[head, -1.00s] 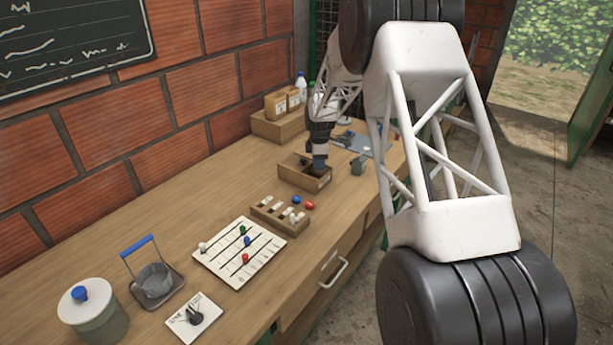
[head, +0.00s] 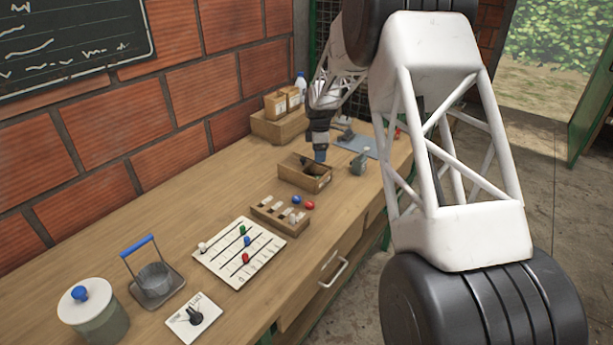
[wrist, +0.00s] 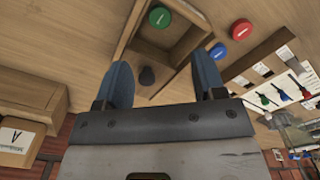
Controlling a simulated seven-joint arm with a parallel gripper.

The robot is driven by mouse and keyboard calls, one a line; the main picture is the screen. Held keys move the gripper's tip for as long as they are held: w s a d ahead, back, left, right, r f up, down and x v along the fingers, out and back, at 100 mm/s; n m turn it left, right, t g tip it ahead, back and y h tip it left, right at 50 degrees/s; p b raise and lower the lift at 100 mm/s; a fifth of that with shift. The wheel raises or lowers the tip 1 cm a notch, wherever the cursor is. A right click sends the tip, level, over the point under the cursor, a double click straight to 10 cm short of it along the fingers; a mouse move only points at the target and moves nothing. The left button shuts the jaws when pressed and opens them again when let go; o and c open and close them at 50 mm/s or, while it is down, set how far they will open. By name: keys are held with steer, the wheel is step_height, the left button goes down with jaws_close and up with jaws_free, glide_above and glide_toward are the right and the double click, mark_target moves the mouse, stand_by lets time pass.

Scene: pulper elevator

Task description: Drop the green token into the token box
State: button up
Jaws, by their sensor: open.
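The wooden box (head: 318,184) stands on the bench, open at the top; I take it to be the token box. The green token (wrist: 160,17) shows in the wrist view inside this box, near a wall. A dark rounded thing (wrist: 147,76) is also inside it, between my fingers in the picture. My gripper (head: 320,158) is over the box's far right side, with blue fingers apart. In the wrist view my gripper (wrist: 163,80) holds nothing between its fingers. The blue token (wrist: 218,51) and red token (wrist: 241,29) lie on the bench beside the box.
A slotted wooden rack (head: 278,221) and a white slider board (head: 239,252) stand nearer on the bench. A small grey-green object (head: 359,163) stands right of the box. Cardboard boxes (head: 283,103) are behind on the left. The bench left of the box is clear.

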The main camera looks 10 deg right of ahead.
steer(key=shift+r, duration=1.75)
steer(key=s+r+m, duration=0.3)
steer(key=s+r, duration=0.3)
steer(key=s, duration=0.3)
steer(key=s+r+m+t, duration=0.1)
steer(key=s+r+m, duration=0.1)
steer(key=s+r, duration=0.55)
steer(key=s+r+m, duration=0.3)
steer(key=s+r, duration=0.1)
steer(key=s, duration=0.7)
steer(key=s+a+f+m+t, duration=0.1)
steer(key=s+m, duration=0.8)
steer(key=s, duration=2.4)
steer(key=shift+s+f+m+t, duration=0.15)
steer(key=shift+m+t, duration=0.15)
